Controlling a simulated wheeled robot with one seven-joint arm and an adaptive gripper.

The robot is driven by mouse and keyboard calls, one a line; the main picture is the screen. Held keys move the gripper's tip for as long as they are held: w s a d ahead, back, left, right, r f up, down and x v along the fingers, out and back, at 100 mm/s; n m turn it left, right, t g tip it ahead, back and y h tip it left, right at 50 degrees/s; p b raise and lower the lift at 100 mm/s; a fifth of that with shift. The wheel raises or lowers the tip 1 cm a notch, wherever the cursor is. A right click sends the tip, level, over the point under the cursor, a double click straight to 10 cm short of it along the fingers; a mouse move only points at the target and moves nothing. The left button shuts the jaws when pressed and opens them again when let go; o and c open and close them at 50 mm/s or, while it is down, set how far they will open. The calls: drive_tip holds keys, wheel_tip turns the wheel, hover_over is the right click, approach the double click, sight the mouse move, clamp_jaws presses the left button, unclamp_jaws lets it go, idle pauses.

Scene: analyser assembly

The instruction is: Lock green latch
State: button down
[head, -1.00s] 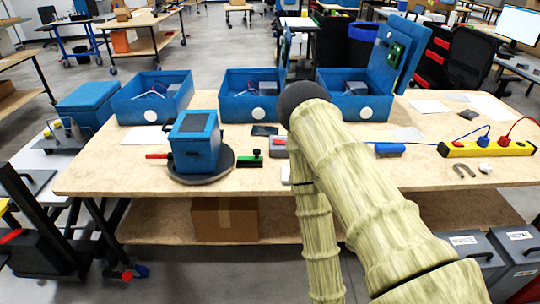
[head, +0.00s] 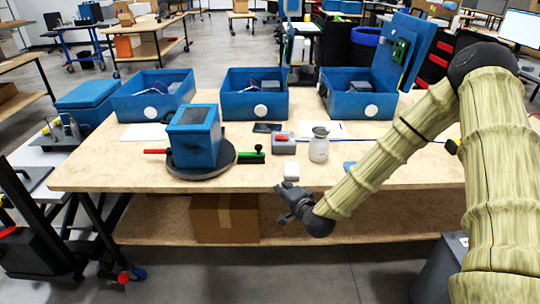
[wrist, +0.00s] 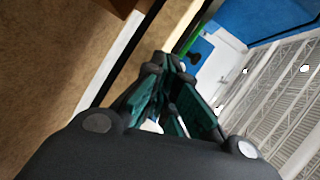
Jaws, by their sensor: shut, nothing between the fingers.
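The green latch (head: 250,158) sticks out to the right of the blue box (head: 195,138), with a black knob (head: 258,147) at its outer end. The box stands on a dark round turntable (head: 185,171). A red latch (head: 157,151) sticks out on the left side. My gripper (head: 281,187) is shut and empty by the table's front edge, to the right of and nearer than the green latch, apart from it. In the wrist view, my gripper's fingertips (wrist: 166,64) are together. Beyond them show the green latch (wrist: 192,37), its knob (wrist: 205,47) and the blue box (wrist: 262,18).
On the wooden table (head: 110,172), a small white block (head: 291,171), a grey box with a red top (head: 284,143) and a grey-white bottle (head: 319,146) stand right of the latch. Several open blue bins (head: 250,104) line the back. Floor lies before the table.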

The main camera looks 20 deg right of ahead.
drive_tip(key=w+d+r+m, duration=0.1)
drive_tip(key=r, duration=0.1)
drive_tip(key=w+d+r+t, duration=0.1)
drive_tip(key=r, duration=0.1)
drive_tip(key=w+d+r+m+t+h, duration=0.1)
drive_tip(key=r, duration=0.1)
drive_tip(key=shift+w+d+r+m+b, duration=0.2)
drive_tip(key=shift+w+d+m+b, duration=0.1)
drive_tip(key=shift+w+d, duration=0.1)
drive_tip(key=shift+a, duration=0.1)
drive_tip(key=shift+w, duration=0.1)
drive_tip(key=w, duration=0.3)
drive_tip(key=w+p, duration=0.1)
drive_tip(key=w, duration=0.2)
drive_tip(key=w+f, duration=0.1)
drive_tip(key=w, duration=0.2)
drive_tip(key=shift+w+a, duration=0.15)
drive_tip(key=shift+w, duration=0.05)
drive_tip(key=shift+w+a+f+p, duration=0.2)
drive_tip(key=shift+w+a+p, duration=0.3)
drive_tip(key=shift+w+a, duration=0.55)
drive_tip(key=shift+w+a+f, duration=0.1)
drive_tip(key=shift+w+a, duration=0.3)
drive_tip(key=shift+w, duration=0.1)
